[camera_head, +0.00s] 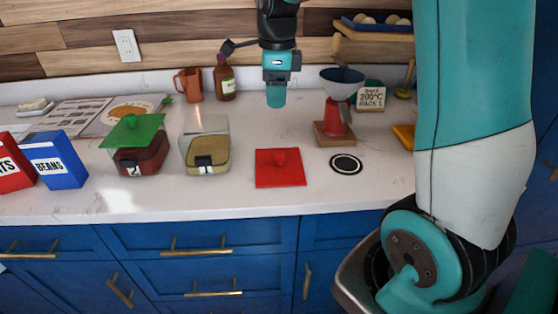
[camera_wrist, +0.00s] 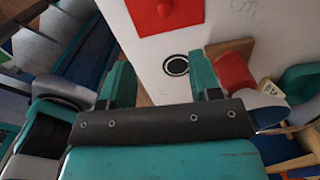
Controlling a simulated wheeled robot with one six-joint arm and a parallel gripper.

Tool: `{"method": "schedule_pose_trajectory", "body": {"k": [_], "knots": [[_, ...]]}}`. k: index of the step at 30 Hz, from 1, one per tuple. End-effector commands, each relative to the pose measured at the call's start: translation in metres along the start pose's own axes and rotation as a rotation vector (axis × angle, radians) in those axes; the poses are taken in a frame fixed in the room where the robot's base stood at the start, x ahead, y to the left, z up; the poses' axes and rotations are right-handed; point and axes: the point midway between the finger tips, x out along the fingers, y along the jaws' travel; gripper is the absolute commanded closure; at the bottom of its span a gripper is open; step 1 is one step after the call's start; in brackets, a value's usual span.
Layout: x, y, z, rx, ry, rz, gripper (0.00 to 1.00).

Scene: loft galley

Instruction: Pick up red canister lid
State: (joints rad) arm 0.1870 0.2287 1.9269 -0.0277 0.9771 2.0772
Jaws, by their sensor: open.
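The red canister lid (camera_head: 268,180), a flat square with a small knob on top, lies on the white counter in the head view. It also shows at the top edge of the wrist view (camera_wrist: 185,14), partly cut off. My gripper (camera_head: 276,98) hangs above the counter, behind the lid in the head view, apart from it. In the wrist view its two teal fingers (camera_wrist: 163,75) are spread with nothing between them. An uncovered glass canister (camera_head: 205,155) with tan contents stands left of the lid.
A glass canister with a green lid (camera_head: 132,130) stands farther left. Right of the red lid are a black-and-white ring (camera_head: 346,164) and a red scale-like stand with a dark bowl (camera_head: 337,115) on a wooden base. A brown bottle (camera_head: 225,82) and mug (camera_head: 189,84) stand behind.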

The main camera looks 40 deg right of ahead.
Motion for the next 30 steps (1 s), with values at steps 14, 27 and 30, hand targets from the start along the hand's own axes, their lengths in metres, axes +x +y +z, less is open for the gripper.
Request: {"method": "schedule_pose_trajectory", "body": {"k": [14,27,30], "knots": [[0.068,-0.015,-0.011,0.191,0.022,0.005,0.43],[0.126,-0.014,-0.011,0.188,0.019,0.001,0.43],[0.138,-0.01,-0.012,0.188,0.021,0.004,0.43]]}}
